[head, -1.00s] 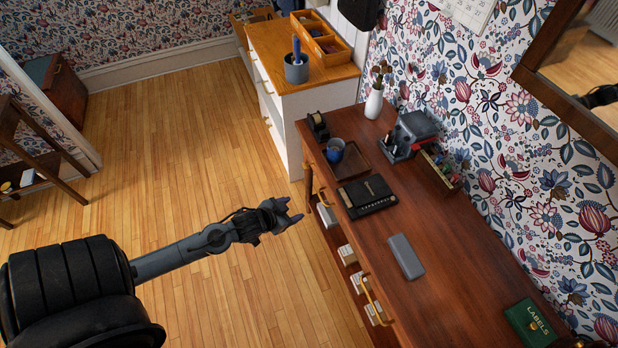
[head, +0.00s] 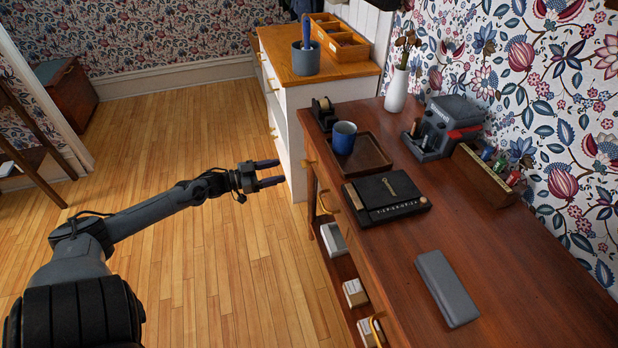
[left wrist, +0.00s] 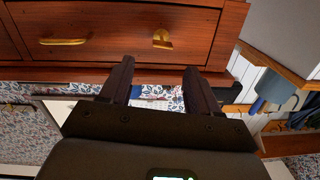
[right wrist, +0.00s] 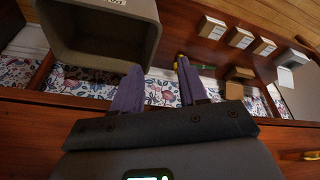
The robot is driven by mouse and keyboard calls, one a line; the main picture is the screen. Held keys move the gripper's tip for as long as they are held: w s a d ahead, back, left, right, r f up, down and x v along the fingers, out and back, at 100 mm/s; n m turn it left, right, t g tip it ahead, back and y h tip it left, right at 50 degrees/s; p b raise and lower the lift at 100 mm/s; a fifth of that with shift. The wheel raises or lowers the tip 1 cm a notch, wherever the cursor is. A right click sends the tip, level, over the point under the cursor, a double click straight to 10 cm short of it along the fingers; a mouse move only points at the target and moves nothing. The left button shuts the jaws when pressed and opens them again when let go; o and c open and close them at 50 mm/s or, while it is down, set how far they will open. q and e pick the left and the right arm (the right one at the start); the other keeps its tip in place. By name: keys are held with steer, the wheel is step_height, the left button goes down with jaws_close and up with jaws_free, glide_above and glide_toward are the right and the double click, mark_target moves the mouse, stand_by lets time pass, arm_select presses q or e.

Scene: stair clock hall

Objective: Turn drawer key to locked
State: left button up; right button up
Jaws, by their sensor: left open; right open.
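The wooden desk (head: 480,240) has a drawer front with brass fittings. A small brass piece (left wrist: 162,39), which looks like the drawer key at its lock, shows in the left wrist view; its turn angle is unclear. In the head view, a small brass fitting (head: 310,165) is near the desk's far front corner. My left gripper (head: 279,172) is open and empty, left of that corner and apart from the desk. In the left wrist view, its fingers (left wrist: 158,70) point toward the drawer front. My right gripper (right wrist: 158,66) is open and empty, seen only in the right wrist view.
A brass drawer handle (left wrist: 64,41) is beside the brass piece. The desk top holds a blue mug (head: 344,138), a black box (head: 385,197) and a grey case (head: 447,288). A bin (right wrist: 100,35) is close to my right gripper.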

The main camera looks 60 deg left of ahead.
mark_target(305, 163)
arm_select(q)
steer(key=shift+m+h, duration=0.3)
steer(key=shift+a+b+x, duration=0.15)
steer(key=shift+b+x, duration=1.15)
steer(key=shift+x, duration=0.45)
steer(key=shift+a+b+x, duration=0.15)
steer(key=shift+b+x, duration=1.15)
steer(key=shift+x, duration=0.45)
steer(key=shift+a+b+x, duration=0.15)
steer(key=shift+b+x, duration=1.15)
steer(key=shift+x, duration=0.45)
arm_select(e)
step_height(305, 163, down, 9)
steer(key=shift+w+r, duration=0.15)
arm_select(q)
steer(key=shift+w, duration=0.15)
